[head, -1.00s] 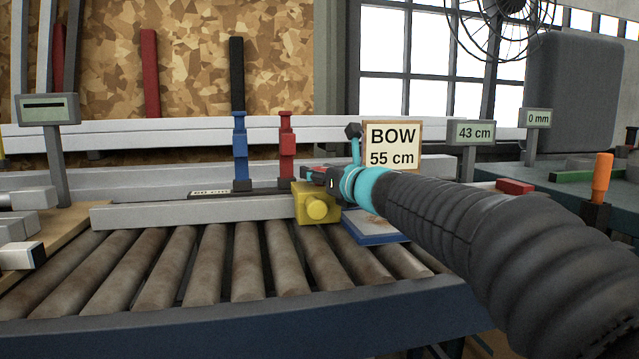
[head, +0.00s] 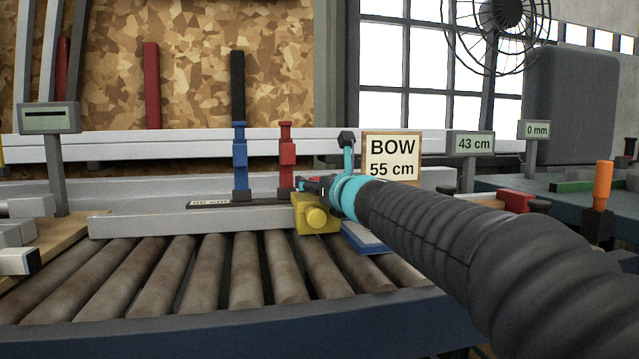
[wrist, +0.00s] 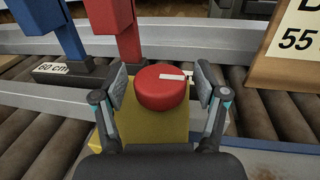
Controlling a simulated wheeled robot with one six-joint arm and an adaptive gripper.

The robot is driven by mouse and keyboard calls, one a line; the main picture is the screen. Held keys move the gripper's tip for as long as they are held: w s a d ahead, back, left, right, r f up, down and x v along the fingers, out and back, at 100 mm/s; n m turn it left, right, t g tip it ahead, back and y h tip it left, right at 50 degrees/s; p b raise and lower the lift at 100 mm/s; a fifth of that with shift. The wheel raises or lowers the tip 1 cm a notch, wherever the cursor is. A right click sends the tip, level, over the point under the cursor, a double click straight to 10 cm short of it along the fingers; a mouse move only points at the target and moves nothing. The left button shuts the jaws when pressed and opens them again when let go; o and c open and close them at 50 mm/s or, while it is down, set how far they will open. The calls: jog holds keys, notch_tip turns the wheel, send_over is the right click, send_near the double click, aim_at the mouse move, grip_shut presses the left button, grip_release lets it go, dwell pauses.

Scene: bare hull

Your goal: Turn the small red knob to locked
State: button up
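The small red knob (wrist: 162,88) is a round red disc with a white pointer line across its top, running from its middle toward the right in the wrist view. It sits on a yellow block (wrist: 150,125), which also shows in the head view (head: 324,224) on the grey rail. My gripper (wrist: 160,90) is open, with one finger left of the knob and one right of it. A gap shows on both sides. In the head view my gripper (head: 312,188) is over the block and hides the knob.
A red clamp (head: 287,160) and a blue clamp (head: 240,160) stand just left of the block. The BOW 55 cm sign (head: 392,158) stands right of my gripper. Rollers (head: 210,270) lie in front; a grey rail (head: 180,220) runs left.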

jog(key=v, duration=1.2)
jog(key=shift+d, duration=0.1)
